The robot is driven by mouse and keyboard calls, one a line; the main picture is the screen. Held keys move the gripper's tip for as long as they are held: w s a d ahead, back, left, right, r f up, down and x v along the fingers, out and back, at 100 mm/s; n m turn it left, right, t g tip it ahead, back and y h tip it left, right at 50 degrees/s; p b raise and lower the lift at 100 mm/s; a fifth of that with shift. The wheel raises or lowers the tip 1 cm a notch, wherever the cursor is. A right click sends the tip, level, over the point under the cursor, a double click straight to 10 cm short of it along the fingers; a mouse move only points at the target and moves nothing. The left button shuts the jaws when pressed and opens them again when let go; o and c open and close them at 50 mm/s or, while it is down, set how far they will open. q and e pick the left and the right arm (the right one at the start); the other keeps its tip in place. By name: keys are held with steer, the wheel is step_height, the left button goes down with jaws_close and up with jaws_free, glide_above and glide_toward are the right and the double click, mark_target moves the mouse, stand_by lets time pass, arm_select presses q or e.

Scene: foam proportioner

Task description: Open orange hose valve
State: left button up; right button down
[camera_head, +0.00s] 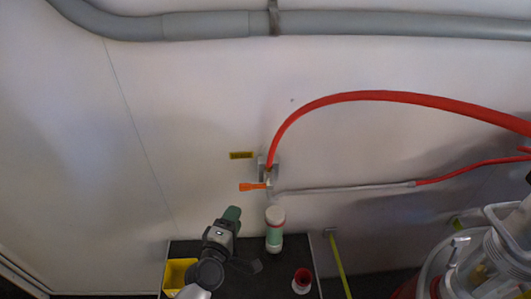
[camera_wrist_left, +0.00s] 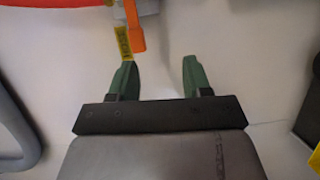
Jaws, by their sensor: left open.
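The orange valve handle (camera_head: 252,187) points left from a metal fitting on the white wall, where the red hose (camera_head: 400,97) joins. In the left wrist view the orange handle (camera_wrist_left: 134,28) is at the top, beyond the fingertips and nearer the left finger. My left gripper (camera_head: 232,212) is below and a little left of the handle in the head view, apart from it. In the left wrist view its green fingers (camera_wrist_left: 157,70) are spread, with nothing between them. My right gripper is not in view.
A yellow label (camera_head: 241,155) is on the wall above the handle. Below, a dark surface (camera_head: 245,281) carries a white-and-green bottle (camera_head: 274,230), a red-and-white cup (camera_head: 302,280) and a yellow box (camera_head: 179,274). Clear cylinders in a metal frame (camera_head: 490,255) stand at right.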

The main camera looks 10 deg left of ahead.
mark_target(244, 189)
arm_select(q)
steer(key=shift+n+t, duration=0.3)
steer(key=w+r, duration=0.1)
steer(key=w, duration=0.1)
steer(key=w+r, duration=0.1)
steer(key=w, duration=0.1)
steer(key=w+r+p, duration=0.1)
steer(key=w, duration=0.1)
steer(key=shift+w+d+r, duration=0.1)
steer(key=shift+w+d, duration=0.15)
steer(key=shift+d, duration=0.05)
steer(key=w, duration=0.4)
steer(key=shift+w+d, duration=0.3)
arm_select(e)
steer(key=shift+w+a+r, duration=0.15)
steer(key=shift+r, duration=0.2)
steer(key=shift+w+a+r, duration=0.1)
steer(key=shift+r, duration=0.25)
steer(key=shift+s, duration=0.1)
arm_select(q)
jaws_close()
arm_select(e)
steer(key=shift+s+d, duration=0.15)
